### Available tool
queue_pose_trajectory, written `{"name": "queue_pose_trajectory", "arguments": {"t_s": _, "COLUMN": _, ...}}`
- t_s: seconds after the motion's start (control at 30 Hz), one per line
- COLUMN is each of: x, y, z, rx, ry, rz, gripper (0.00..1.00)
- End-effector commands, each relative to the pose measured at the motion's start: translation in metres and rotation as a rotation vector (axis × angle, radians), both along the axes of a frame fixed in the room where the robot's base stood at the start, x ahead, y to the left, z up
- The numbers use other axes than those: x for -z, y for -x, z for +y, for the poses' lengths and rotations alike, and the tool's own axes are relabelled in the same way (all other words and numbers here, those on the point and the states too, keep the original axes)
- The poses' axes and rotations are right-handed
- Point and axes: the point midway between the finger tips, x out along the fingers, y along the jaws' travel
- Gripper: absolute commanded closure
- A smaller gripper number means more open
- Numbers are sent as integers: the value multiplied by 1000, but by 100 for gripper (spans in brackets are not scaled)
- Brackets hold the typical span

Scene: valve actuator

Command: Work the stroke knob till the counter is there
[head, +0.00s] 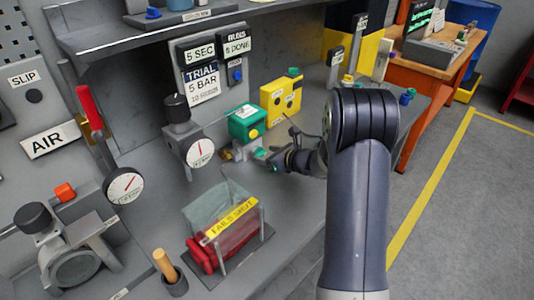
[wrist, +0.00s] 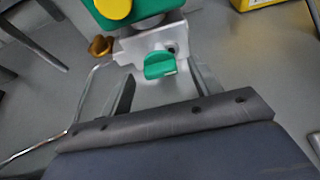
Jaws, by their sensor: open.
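A green box (head: 245,122) with a yellow round button stands on the bench, left of a yellow box. Below it is a metal bracket (wrist: 145,45) with a small green knob (wrist: 160,66), which I take to be the stroke knob. In the head view the green knob (head: 259,152) is small beside my gripper (head: 268,157). In the wrist view my gripper (wrist: 165,88) is open, with its fingers to either side just short of the knob. I cannot tell whether they touch it. No counter reading can be made out.
A round gauge (head: 200,152) with a black knob stands left of the green box. The yellow box (head: 281,97) stands close behind. A clear guard (head: 222,215) labelled "FAILS SHUT" is at the front over a red part. A thin wire (wrist: 85,95) runs left of my gripper.

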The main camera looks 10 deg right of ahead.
Motion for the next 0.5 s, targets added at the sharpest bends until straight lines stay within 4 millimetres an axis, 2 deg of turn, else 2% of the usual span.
{"name": "queue_pose_trajectory", "arguments": {"t_s": 0.33, "x": 1, "y": -3, "z": 2, "rx": 0, "ry": 0, "rz": -1, "gripper": 41}}
{"name": "queue_pose_trajectory", "arguments": {"t_s": 0.5, "x": 1, "y": -3, "z": 2, "rx": 0, "ry": 1, "rz": -1, "gripper": 55}}
